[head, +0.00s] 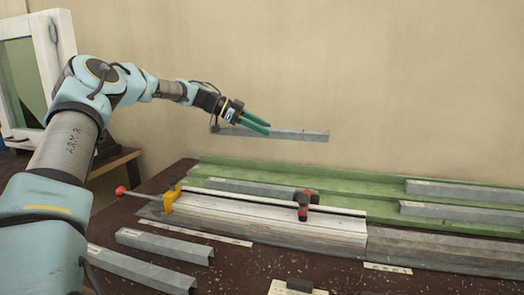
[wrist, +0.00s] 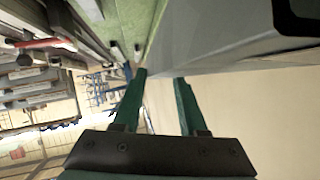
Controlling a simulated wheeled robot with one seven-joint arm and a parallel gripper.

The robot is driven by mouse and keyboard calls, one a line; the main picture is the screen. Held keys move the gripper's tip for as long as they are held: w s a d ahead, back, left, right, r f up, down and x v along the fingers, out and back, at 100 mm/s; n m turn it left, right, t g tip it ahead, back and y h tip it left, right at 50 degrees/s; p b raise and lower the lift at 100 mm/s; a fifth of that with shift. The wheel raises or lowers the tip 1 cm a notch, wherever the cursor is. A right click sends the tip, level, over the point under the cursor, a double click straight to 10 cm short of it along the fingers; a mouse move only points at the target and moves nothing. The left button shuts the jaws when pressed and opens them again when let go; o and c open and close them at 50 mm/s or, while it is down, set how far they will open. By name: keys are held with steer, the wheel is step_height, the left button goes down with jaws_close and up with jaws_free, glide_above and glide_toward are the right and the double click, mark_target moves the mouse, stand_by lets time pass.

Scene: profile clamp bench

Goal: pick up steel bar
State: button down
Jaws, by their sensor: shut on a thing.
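A grey steel bar (head: 298,135) is held up in the air in front of the wall, well above the bench, lying nearly level. My gripper (head: 267,126), with green fingers, is shut on this bar toward its left part. In the wrist view the bar (wrist: 215,40) runs from the fingertips up to the right, large and close. My gripper (wrist: 160,78) shows there with the bar's edge at its fingertips. The exact contact between the fingers and the bar is partly hidden.
Similar bars lie on the green rack (head: 225,167) and on the dark bench (head: 235,270). A pale fixture (head: 260,218) with a yellow stop (head: 172,197) and a red-and-black clamp (head: 304,204) stands mid-bench. A white-framed window (head: 50,60) is at left. The air around the bar is clear.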

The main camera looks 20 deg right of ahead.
step_height(320, 180, up, 13)
steer(key=b, duration=0.1)
steer(key=shift+r, duration=0.2)
steer(key=shift+s+d, duration=0.1)
